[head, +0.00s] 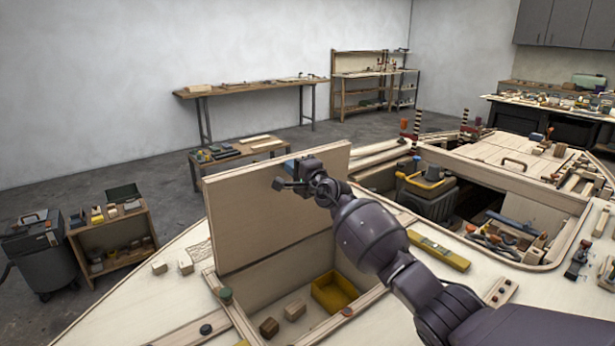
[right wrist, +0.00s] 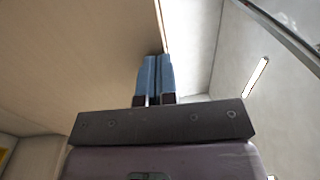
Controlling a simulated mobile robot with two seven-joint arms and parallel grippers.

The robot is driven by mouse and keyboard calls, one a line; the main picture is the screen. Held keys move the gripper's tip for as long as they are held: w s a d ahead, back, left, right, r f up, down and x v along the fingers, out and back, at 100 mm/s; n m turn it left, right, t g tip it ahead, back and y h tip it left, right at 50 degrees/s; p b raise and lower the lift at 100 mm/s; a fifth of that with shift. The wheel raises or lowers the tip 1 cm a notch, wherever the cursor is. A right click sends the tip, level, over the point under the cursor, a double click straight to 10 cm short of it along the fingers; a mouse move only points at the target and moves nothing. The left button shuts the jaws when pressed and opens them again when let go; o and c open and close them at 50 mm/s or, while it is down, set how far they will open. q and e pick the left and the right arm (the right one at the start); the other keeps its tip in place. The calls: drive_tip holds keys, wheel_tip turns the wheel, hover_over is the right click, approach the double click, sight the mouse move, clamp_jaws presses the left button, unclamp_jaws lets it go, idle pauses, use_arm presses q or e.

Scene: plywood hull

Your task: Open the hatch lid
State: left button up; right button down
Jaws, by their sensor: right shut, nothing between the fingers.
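The hatch lid (head: 262,215) is a plywood panel standing up, nearly upright, at the far left side of its opening in the hull deck. The hatch opening below it is uncovered. My right gripper (head: 284,174) is shut and empty, in front of the lid's face near its upper part. In the right wrist view its blue fingers (right wrist: 154,78) are together, close to the lid's pale plywood surface (right wrist: 75,50) and its edge. I cannot tell whether they touch it. My left gripper is not in view.
Inside the hatch opening lie a yellow bin (head: 335,291) and small wooden blocks (head: 295,310). A yellow level (head: 439,252) lies on the deck to the right. A larger opening holds a dark toolbox (head: 427,188). Two small blocks (head: 185,266) sit left of the lid.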

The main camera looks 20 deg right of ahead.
sight(280, 158)
drive_tip(key=w, duration=0.1)
drive_tip(key=w+a+g, duration=0.1)
drive_tip(key=w, duration=0.1)
drive_tip(key=w+a+g, duration=0.1)
drive_tip(key=w, duration=0.1)
drive_tip(key=shift+w+r+h, duration=0.1)
drive_tip(key=shift+r+h, duration=0.15)
drive_tip(key=shift+h, duration=0.05)
drive_tip(key=shift+w+a, duration=0.15)
drive_tip(key=shift+w, duration=0.2)
drive_tip(key=shift+w+a+g+b, duration=0.15)
drive_tip(key=shift+w+g+b, duration=0.15)
drive_tip(key=shift+w+b, duration=0.25)
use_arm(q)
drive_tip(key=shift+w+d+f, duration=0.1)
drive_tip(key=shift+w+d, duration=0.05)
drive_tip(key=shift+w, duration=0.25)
use_arm(e)
drive_tip(key=shift+w+r, duration=0.15)
drive_tip(key=shift+w, duration=0.05)
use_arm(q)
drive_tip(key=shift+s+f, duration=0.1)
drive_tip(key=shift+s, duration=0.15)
use_arm(e)
drive_tip(key=shift+s, duration=0.1)
